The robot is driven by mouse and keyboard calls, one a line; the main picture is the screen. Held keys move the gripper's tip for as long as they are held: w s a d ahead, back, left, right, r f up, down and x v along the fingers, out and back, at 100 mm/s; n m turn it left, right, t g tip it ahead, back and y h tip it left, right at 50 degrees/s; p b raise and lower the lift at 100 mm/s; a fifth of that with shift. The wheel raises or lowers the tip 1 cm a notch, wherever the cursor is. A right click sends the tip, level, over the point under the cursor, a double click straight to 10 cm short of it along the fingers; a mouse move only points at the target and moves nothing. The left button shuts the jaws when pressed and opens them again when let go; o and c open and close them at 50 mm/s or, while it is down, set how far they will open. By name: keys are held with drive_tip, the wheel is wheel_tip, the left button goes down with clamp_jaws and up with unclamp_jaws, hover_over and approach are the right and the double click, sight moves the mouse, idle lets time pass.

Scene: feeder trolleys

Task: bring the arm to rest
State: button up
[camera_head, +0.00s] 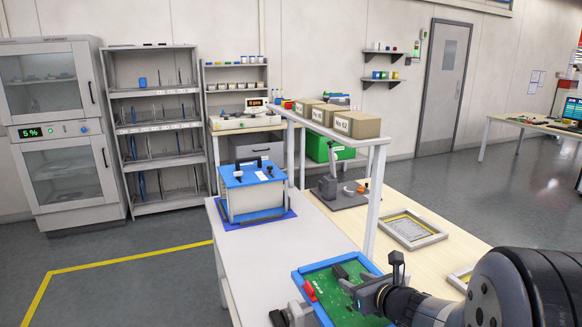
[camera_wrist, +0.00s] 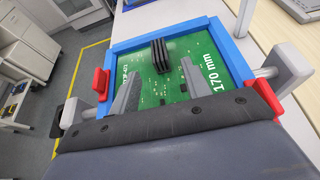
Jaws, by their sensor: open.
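My gripper (camera_head: 362,288) is over the near end of the white bench in the head view. Its two grey fingers stand apart in the wrist view (camera_wrist: 160,78), with nothing held between them. Beyond the fingertips is a green circuit board (camera_wrist: 205,50) in a blue frame (camera_wrist: 170,38), with a black finned block (camera_wrist: 160,55) upright on it. The board also shows in the head view (camera_head: 325,283), partly hidden by my gripper. Red clips (camera_wrist: 101,82) sit at the frame's side. I cannot tell the exact height of the fingers above the board.
A blue-topped white box (camera_head: 252,190) stands farther back on the white bench (camera_head: 290,245). A raised shelf with cardboard boxes (camera_head: 357,124) and its posts stand beside it. A wooden bench with flat frames (camera_head: 409,229) lies right. The floor at left is clear.

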sight(344, 274)
drive_tip(key=x, duration=0.6)
drive_tip(key=shift+a, duration=0.1)
drive_tip(key=shift+r+p, duration=0.35)
drive_tip(key=shift+r, duration=0.05)
drive_tip(key=shift+f, duration=0.2)
